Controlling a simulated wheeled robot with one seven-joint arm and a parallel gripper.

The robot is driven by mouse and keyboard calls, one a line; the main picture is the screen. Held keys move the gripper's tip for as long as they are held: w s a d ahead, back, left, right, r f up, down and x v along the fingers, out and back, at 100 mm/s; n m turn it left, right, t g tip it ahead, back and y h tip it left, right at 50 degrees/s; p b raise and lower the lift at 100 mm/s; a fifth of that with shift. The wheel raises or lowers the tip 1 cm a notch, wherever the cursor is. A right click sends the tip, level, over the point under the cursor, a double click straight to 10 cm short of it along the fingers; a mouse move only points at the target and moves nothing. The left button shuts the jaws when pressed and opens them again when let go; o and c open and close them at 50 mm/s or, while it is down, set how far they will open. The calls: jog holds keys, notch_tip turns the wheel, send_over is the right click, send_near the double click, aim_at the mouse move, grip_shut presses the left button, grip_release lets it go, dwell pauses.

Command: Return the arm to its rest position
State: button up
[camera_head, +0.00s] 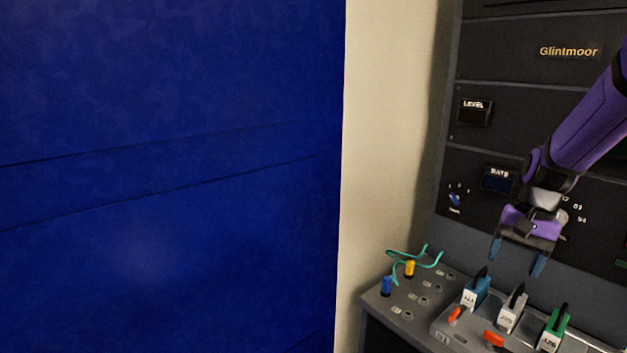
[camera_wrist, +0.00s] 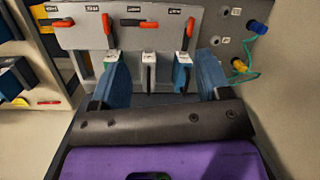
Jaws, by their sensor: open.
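My purple arm reaches in from the right in the head view. My gripper (camera_head: 518,262) hangs in front of the dark rack, above the row of coloured blocks, with its two blue fingers spread apart and nothing between them. In the wrist view my gripper (camera_wrist: 160,80) also shows open, its blue fingers on either side of a white block. In the head view a blue block (camera_head: 477,291), a grey-white block (camera_head: 512,310) and a green block (camera_head: 553,331) stand in a row below the fingers. I cannot tell whether a finger touches any block.
The dark rack (camera_head: 480,148) marked Glintmoor stands behind my gripper. A grey panel (camera_head: 398,307) below holds a blue plug (camera_head: 386,286), a yellow plug (camera_head: 409,269) and a green cable (camera_head: 427,254). Red levers (camera_head: 494,339) lie in front of the blocks. A blue wall (camera_head: 170,180) fills the left.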

jog(key=s+a+r+n+t+h, duration=0.1)
jog(key=s+a+r+n+t, duration=0.2)
jog(key=s+a+r, duration=0.2)
jog(key=s+a+r+n+t+h, duration=0.1)
jog(key=s+a+r+n+t, duration=0.2)
jog(key=s+r, duration=0.7)
jog(key=s+a+n, duration=0.1)
jog(key=s+a, duration=0.1)
jog(key=s, duration=0.2)
jog(key=shift+n+t, duration=0.3)
